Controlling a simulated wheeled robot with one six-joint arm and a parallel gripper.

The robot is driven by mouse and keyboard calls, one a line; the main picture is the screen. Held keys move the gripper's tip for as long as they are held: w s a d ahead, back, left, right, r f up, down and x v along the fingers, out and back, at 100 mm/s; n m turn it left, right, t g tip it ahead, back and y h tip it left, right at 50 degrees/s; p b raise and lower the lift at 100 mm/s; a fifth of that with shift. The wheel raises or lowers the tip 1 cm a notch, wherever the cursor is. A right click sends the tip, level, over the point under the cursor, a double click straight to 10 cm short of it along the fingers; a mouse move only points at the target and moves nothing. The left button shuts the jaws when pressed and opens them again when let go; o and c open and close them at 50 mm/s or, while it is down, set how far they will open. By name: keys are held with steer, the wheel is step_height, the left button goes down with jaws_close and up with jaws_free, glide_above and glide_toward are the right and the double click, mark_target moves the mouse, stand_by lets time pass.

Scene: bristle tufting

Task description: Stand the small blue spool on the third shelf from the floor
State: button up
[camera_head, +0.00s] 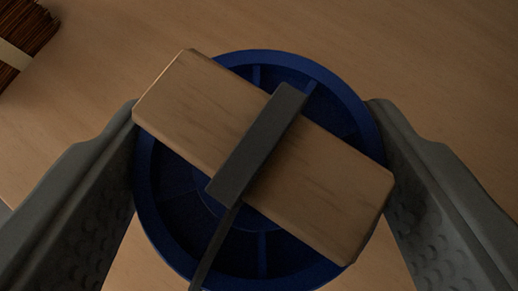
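A round blue spool (350,112) fills the middle of the view, seen end-on with its ribbed flange facing me. A pale wooden block (190,110) lies slantwise across it and hides much of the flange. A dark grey bar (255,150) with a thin dark rod crosses over the block. The grey fingers of my gripper (258,165) stand on the left and right of the spool. Their inner faces appear to meet its rim on both sides. The far side of the spool is hidden.
A light brown wooden surface (440,60) spreads behind the spool and is bare on the right. A bundle of brown bristles (28,28) with a pale band lies at the upper left corner. No shelf shows.

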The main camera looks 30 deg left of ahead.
steer(key=shift+f, duration=0.4)
steer(key=o, duration=1)
steer(key=shift+f, duration=0.1)
steer(key=shift+s+d+r, duration=0.1)
steer(key=shift+s+r, duration=0.05)
steer(key=shift+r, duration=0.15)
steer(key=v, duration=1.1)
steer(key=shift+s+r, duration=0.15)
steer(key=shift+r, duration=0.05)
steer(key=s+a+f+m+t+h, duration=0.1)
steer(key=s+f+m+t+h, duration=0.1)
steer(key=s+f, duration=0.4)
steer(key=s+a+f+m+t+h, duration=0.2)
steer(key=s+f, duration=0.4)
steer(key=s, duration=0.7)
steer(key=s+a+f+m+t+h, duration=0.2)
steer(key=s+f+t, duration=0.2)
steer(key=s+f, duration=0.3)
steer(key=shift+s+a+m+t, duration=0.1)
steer(key=shift+s+m+t, duration=0.1)
steer(key=shift+s, duration=0.7)
steer(key=shift+s+a+m+t, duration=0.1)
steer(key=shift+s+m, duration=0.1)
steer(key=shift+s, duration=0.7)
